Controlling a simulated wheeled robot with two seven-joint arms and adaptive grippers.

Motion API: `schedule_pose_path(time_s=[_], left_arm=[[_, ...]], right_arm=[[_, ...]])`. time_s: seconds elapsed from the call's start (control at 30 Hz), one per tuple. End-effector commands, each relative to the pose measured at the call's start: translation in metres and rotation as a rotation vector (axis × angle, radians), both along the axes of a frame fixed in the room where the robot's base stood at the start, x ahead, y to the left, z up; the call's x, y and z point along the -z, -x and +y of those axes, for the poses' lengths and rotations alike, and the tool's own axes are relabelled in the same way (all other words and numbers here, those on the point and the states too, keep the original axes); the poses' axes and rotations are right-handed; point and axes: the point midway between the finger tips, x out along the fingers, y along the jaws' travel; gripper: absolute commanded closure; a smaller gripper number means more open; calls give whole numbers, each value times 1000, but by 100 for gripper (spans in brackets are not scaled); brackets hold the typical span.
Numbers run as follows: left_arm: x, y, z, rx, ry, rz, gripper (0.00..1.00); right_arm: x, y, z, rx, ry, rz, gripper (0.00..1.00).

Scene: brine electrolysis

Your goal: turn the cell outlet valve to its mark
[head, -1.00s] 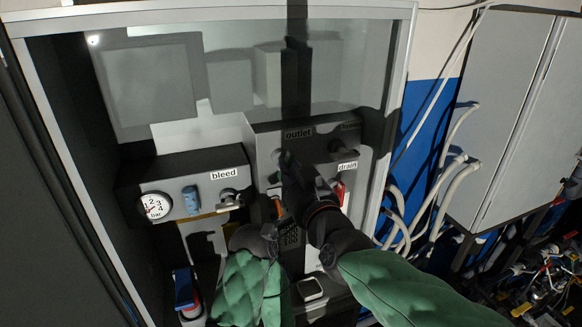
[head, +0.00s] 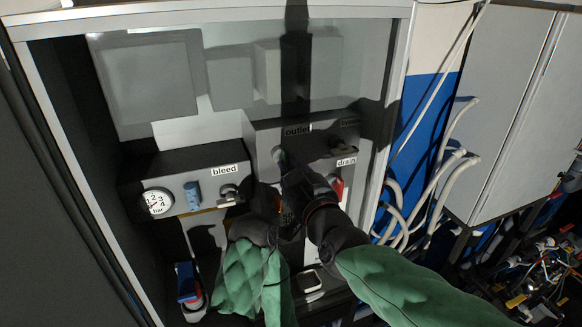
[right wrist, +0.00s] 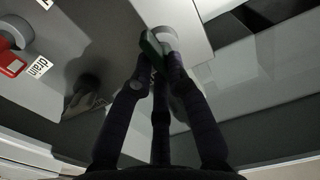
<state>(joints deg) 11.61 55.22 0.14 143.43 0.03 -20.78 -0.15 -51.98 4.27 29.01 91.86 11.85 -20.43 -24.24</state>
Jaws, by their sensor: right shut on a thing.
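The cell outlet valve (head: 277,153) sits on the dark raised panel under the "outlet" label (head: 297,131), mostly hidden behind my right gripper. My right gripper (head: 284,162) reaches up to it from below right. In the right wrist view, my right gripper (right wrist: 155,75) is shut on the valve's green handle (right wrist: 151,47). A pale round part (right wrist: 163,37) of the valve lies just beyond the fingertips. The mark cannot be made out. Green-sleeved parts of my arms show at the bottom, but no left jaws can be made out.
A red drain handle (head: 337,187) is close on the right of my gripper; it also shows in the wrist view (right wrist: 10,63). The bleed valve (head: 229,192), a blue handle (head: 192,197) and a pressure gauge (head: 157,203) are on the left. The cabinet frame (head: 394,110) bounds the right.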

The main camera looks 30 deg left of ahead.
Motion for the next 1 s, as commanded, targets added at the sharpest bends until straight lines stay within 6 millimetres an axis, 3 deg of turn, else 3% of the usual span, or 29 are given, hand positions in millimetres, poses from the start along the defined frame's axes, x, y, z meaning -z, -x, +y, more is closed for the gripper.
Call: schedule_pose_path(time_s=[0.2, 0.23, 0.3, 0.73, 1.0], left_arm=[[0, 0, 0, 0, 0, 0, 60], [0, 0, 0, 0, 0, 0, 60], [0, 0, 0, 0, 0, 0, 60], [0, 0, 0, 0, 0, 0, 60], [0, 0, 0, 0, 0, 0, 60]], right_arm=[[2, 0, 0, -1, 4, 2, 100], [2, 0, 0, -1, 4, 2, 77], [2, 0, 0, -1, 4, 2, 59], [0, 3, -3, -1, 1, 1, 59], [0, 25, -30, -1, 0, 0, 59]])
